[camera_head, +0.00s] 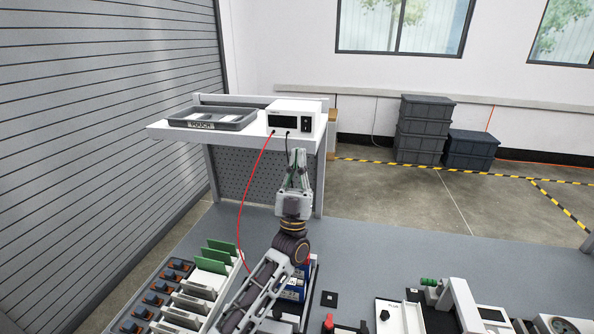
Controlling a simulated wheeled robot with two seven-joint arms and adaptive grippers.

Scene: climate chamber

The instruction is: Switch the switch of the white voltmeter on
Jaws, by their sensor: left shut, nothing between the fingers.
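The white voltmeter (292,117) stands on the right part of a raised white shelf. Its front shows a dark display (283,122) and a small dark switch (307,123) at the right. A red and a black lead hang from its lower front. My left gripper (298,153) is shut and empty, pointing up just below the voltmeter's front, near the black lead. Whether it touches the lead I cannot tell. The switch's position is too small to read. My right gripper is not in view.
A grey tray (213,118) sits left of the voltmeter on the shelf (165,131). Green boards (213,257) in a rack and several devices crowd the near bench. The red lead (241,208) loops left of my arm. Dark crates (420,130) stand far right.

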